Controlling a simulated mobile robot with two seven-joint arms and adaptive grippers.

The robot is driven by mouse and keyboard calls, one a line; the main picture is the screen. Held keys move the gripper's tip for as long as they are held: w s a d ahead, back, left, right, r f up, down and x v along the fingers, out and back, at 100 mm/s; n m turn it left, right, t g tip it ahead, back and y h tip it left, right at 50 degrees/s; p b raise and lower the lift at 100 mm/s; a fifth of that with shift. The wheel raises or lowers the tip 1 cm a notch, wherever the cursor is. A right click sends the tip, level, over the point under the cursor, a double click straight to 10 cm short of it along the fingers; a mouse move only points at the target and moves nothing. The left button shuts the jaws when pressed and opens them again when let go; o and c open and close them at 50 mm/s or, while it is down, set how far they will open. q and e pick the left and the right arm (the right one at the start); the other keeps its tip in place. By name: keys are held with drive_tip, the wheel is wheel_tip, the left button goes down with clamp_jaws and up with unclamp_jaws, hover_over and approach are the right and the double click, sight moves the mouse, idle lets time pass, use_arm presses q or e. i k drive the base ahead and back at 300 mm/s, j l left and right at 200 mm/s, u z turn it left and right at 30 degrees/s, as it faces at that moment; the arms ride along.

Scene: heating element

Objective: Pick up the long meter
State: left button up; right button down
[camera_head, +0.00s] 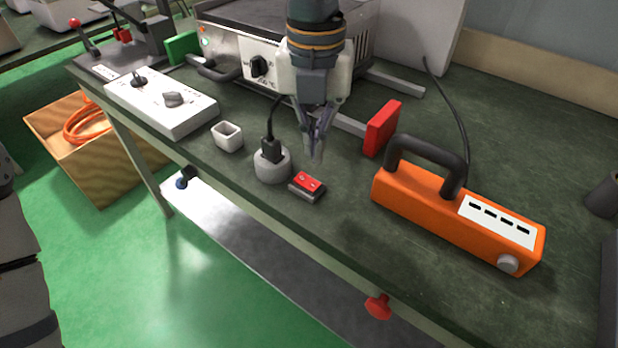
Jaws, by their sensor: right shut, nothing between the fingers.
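The long orange meter (430,215) stands on the dark green workbench at the right, with a black carrying handle on top, a white panel with several dark slots and a grey knob at its near right end. A black cable rises behind it. My right gripper (316,155) comes down from the top middle, fingers pointing down and closed together, with nothing between them. It is to the left of the meter and apart from it, above the bench near a small red-topped block (308,184). My left gripper is out of view.
A round grey socket with a black plug (272,165), a small white cup (227,136) and a white control box (162,103) stand left of the gripper. A heating unit (240,50) and an upright red block (382,128) are behind. The bench's front edge (400,310) runs close by.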

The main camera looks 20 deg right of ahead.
sight(480, 226)
drive_tip(key=k, duration=1)
